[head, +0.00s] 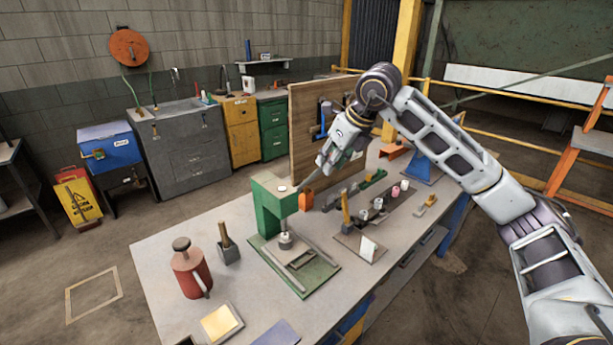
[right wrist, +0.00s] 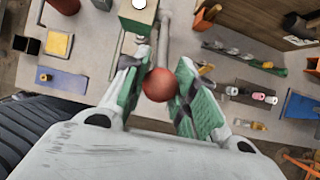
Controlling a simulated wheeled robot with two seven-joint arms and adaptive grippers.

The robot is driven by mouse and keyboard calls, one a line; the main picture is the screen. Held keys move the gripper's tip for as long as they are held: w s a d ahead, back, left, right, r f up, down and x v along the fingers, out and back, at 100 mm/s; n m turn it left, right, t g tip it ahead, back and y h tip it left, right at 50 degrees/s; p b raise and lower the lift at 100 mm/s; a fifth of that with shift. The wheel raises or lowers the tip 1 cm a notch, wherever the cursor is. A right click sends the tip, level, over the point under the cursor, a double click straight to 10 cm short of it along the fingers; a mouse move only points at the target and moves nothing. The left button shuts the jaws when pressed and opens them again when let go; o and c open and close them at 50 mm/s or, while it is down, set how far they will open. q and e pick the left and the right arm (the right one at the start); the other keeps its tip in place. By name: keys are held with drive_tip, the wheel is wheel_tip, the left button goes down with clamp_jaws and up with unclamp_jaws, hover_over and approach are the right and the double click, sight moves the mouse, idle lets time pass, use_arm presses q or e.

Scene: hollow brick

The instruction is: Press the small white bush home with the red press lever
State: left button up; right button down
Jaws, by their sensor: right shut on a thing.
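The green press (head: 270,207) stands on the bench, and its top shows in the right wrist view (right wrist: 138,14). Its grey lever rod leads to a red ball knob (right wrist: 160,84). My right gripper (right wrist: 162,88) is shut on the knob, which sits between its green-padded fingers. In the head view my right gripper (head: 325,162) is above and to the right of the press head, and the knob is hidden there. A small whitish piece (head: 286,238) sits below the press head; I cannot tell how deep it is seated. My left gripper is not in view.
The grey bench (head: 165,250) holds a red can (head: 190,272), a grey holder (head: 228,250) and a yellow-topped tray (head: 220,322). Right of the press are an orange piece (head: 306,200) and white and pink cylinders (head: 396,191). A wooden board (head: 305,130) stands behind.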

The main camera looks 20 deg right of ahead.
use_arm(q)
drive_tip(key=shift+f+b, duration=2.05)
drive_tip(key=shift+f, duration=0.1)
use_arm(e)
drive_tip(key=shift+s+d+f, duration=0.3)
drive_tip(key=shift+s+f, duration=0.45)
drive_tip(key=shift+f, duration=0.1)
drive_tip(key=shift+s+d+f, duration=0.25)
drive_tip(key=shift+s+f, duration=0.45)
drive_tip(key=shift+f, duration=0.15)
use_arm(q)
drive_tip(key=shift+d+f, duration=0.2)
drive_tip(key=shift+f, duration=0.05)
use_arm(e)
drive_tip(key=shift+s+f, duration=0.15)
drive_tip(key=shift+s, duration=0.05)
